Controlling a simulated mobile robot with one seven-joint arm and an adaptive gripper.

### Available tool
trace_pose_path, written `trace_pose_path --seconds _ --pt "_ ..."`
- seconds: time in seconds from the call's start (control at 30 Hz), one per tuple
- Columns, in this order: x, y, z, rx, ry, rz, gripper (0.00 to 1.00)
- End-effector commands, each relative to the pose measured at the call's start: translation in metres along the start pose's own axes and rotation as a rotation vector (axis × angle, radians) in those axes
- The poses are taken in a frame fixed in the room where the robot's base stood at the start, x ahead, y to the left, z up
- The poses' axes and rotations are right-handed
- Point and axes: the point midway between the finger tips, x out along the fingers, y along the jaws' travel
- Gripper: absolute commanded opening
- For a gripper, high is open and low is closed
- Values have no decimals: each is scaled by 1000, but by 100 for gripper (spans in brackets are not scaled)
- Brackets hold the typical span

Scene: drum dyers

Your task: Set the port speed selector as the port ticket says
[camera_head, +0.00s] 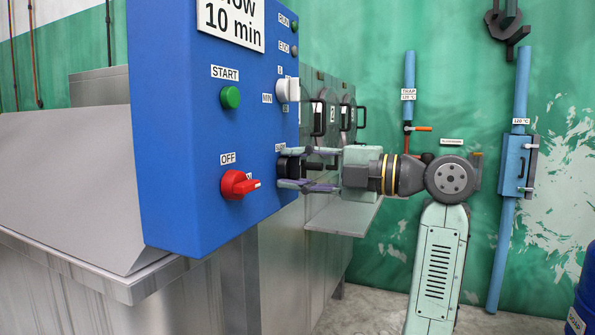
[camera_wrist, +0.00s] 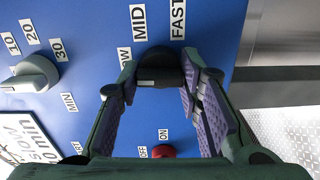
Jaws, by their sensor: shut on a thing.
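The port speed selector is a black knob (camera_wrist: 162,66) on the blue panel, with SLOW, MID and FAST labels around its left and upper side in the wrist view. It also shows as a dark knob in the head view (camera_head: 288,165). My gripper (camera_head: 282,167) is shut on it, one finger on each side, and shows in the wrist view too (camera_wrist: 163,72). A small pale mark shows on the knob's lower left; which label it points to is unclear. The port ticket (camera_wrist: 28,138) reads SLOW, 10 min; its top is cut off in the head view (camera_head: 232,22).
The blue panel (camera_head: 180,130) also carries a white minutes knob (camera_wrist: 36,74), a green START button (camera_head: 230,97) and a red OFF/ON switch (camera_head: 238,184) close to my gripper. A metal shelf (camera_head: 345,215) lies below my wrist.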

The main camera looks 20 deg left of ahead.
Motion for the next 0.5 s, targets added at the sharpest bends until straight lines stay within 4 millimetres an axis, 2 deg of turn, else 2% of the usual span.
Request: trace_pose_path --seconds 0.5 --pt "0 -1 0 -65 2 -4 5"
